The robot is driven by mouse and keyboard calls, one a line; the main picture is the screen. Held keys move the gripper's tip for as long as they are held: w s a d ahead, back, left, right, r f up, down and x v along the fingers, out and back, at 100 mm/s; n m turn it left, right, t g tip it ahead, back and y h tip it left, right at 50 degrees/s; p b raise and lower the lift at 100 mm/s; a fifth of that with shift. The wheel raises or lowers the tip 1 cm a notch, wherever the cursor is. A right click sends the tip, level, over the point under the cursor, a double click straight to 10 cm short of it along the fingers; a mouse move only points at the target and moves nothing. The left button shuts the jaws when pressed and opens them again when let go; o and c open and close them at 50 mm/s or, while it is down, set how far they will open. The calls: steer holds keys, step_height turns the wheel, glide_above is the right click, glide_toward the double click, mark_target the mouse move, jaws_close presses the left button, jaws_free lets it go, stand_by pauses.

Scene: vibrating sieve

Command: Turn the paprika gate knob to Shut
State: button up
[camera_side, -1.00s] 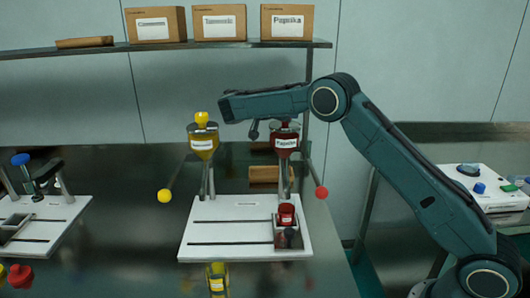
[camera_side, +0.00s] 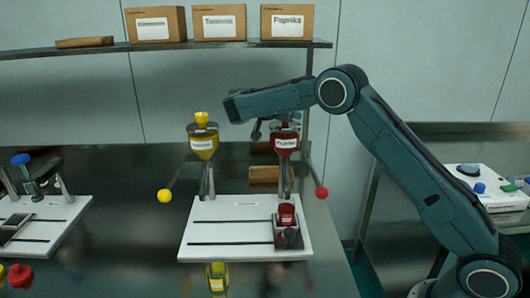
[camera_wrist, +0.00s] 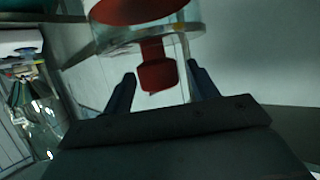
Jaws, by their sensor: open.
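The paprika hopper (camera_side: 286,143), red with a white label, stands on the right of the white base plate (camera_side: 235,211). My arm hides its top in the side view. In the wrist view, a red knob-like piece (camera_wrist: 157,76) sits below a clear rim with red inside, and I cannot tell for certain that it is the gate knob. My gripper (camera_side: 257,130) is at the hopper's upper left in the side view. In the wrist view my gripper (camera_wrist: 160,88) is open, its fingers on either side of the red piece with visible gaps. The knob's setting cannot be read.
A yellow hopper (camera_side: 202,142) stands just left. A red ball (camera_side: 321,193) and a yellow ball (camera_side: 164,196) end slanted rods. A red cup (camera_side: 286,215) sits at the plate's right. Above is a shelf (camera_side: 100,50) with labelled boxes. A white control box (camera_side: 495,200) is at right.

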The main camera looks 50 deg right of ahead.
steer(key=shift+n+t+y, duration=0.3)
steer(key=shift+n+t, duration=0.6)
steer(key=shift+t, duration=0.1)
steer(key=shift+n+t+y, duration=0.4)
steer(key=shift+n+t, duration=0.7)
steer(key=shift+t, duration=0.1)
steer(key=shift+d+n+t+y, duration=0.1)
steer(key=shift+n+t+y, duration=1.4)
steer(key=shift+n+t, duration=0.3)
steer(key=shift+n+t+y, duration=0.6)
steer(key=shift+n+y, duration=0.3)
steer(key=shift+n, duration=0.2)
steer(key=shift+n+t+y, duration=0.5)
steer(key=shift+n+y, duration=0.5)
steer(key=shift+y, duration=0.1)
steer(key=shift+s+n+t+y, duration=0.1)
steer(key=shift+n+t+y, duration=0.4)
steer(key=shift+n+y, duration=1.75)
